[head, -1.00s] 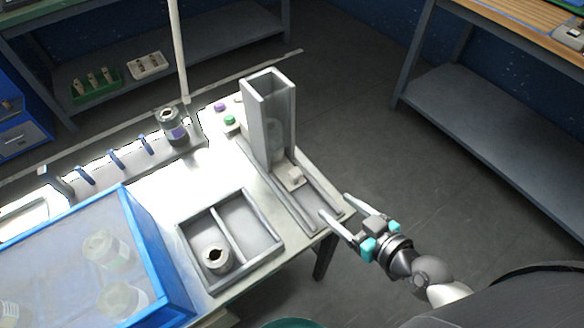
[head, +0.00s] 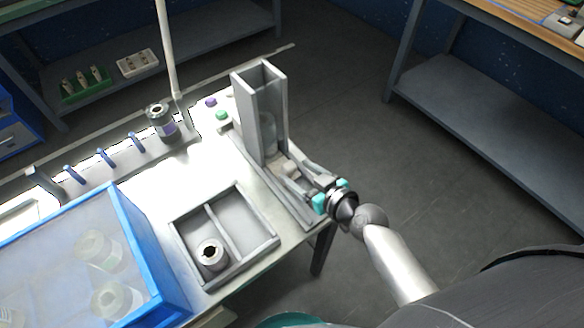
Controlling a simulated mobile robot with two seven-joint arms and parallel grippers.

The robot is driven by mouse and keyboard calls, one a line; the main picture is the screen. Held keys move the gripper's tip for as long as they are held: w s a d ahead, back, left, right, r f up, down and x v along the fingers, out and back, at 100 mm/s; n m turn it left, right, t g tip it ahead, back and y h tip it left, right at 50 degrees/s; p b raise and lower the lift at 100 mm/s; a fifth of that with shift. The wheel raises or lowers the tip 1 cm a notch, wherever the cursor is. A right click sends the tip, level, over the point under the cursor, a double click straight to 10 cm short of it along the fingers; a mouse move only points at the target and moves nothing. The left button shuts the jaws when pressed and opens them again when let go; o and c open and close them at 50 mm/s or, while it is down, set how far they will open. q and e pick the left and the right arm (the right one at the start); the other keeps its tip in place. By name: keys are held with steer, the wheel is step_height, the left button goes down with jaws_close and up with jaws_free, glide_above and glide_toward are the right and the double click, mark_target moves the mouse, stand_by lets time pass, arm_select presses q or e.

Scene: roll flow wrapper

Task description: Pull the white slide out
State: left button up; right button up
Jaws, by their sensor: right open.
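The white slide (head: 289,168) is a small pale block at the foot of an upright grey channel (head: 262,105), between two low rails on the table. A clear cylindrical item shows inside the channel, just behind the slide. My right gripper (head: 293,173) is at the slide, its two fingers spread on either side of it. The gripper is open, and I cannot tell whether a finger touches the slide. Part of the slide and the right rail are hidden by the fingers. My left gripper is not in view.
A grey two-part tray (head: 226,236) with one metal roll (head: 212,256) lies left of the rails. A blue-framed clear box (head: 148,245) stands at the lower left. A labelled roll (head: 162,122), purple and green buttons (head: 222,115) and a thin pole are at the back.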

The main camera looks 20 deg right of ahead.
mark_target(293, 169)
steer(key=shift+x, duration=1.6)
steer(key=shift+c, duration=0.2)
jaws_close()
